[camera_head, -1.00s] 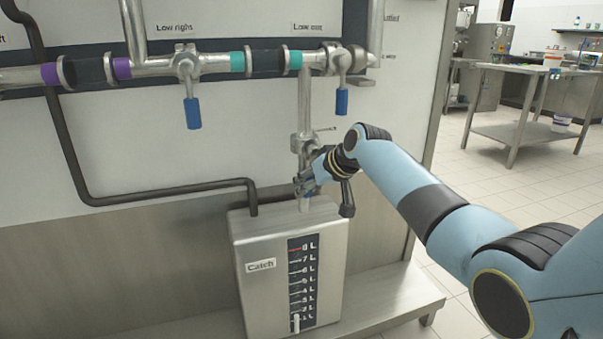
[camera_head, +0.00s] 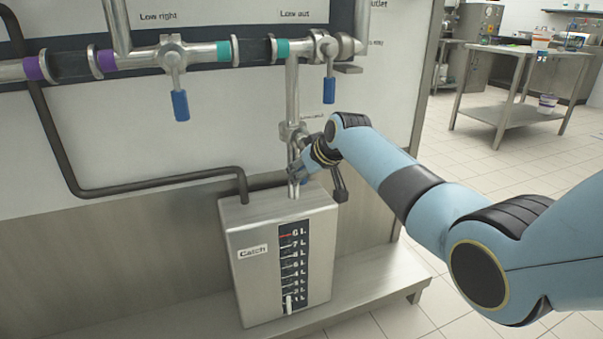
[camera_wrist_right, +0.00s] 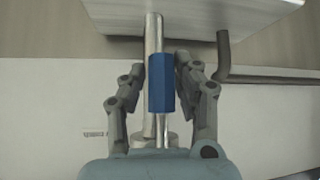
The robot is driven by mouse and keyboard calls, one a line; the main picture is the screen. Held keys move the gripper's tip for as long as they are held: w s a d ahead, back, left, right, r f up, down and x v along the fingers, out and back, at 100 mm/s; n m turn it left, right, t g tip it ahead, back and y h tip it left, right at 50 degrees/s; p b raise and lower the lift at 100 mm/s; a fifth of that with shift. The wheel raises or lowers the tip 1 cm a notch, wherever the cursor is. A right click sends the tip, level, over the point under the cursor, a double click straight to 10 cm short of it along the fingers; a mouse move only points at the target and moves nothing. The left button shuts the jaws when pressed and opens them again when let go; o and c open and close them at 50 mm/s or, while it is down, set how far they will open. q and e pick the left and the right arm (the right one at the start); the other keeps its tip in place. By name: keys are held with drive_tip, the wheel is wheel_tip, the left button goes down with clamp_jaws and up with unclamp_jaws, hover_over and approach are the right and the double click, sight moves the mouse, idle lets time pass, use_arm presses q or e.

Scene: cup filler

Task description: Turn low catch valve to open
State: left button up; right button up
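The low catch valve (camera_head: 293,130) sits on the vertical pipe above the steel catch tank (camera_head: 250,285). Its blue handle (camera_wrist_right: 161,83) points along the pipe, toward the tank, in the right wrist view. My right gripper (camera_wrist_right: 160,65) is open, with one finger on each side of the blue handle. A narrow gap shows between the left finger and the handle; the right finger is very close to it, and contact is unclear. In the head view my right gripper (camera_head: 299,174) covers most of the handle, just above the tank. My left gripper is out of view.
The low right valve handle (camera_head: 180,105) and the low out valve handle (camera_head: 329,90) hang down from the horizontal pipe above. A dark bent pipe (camera_head: 150,184) runs into the tank's top at left. The tank stands on a steel ledge (camera_head: 370,285).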

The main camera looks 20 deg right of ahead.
drive_tip(key=o, duration=0.3)
drive_tip(key=v, duration=1.2)
idle(1.2)
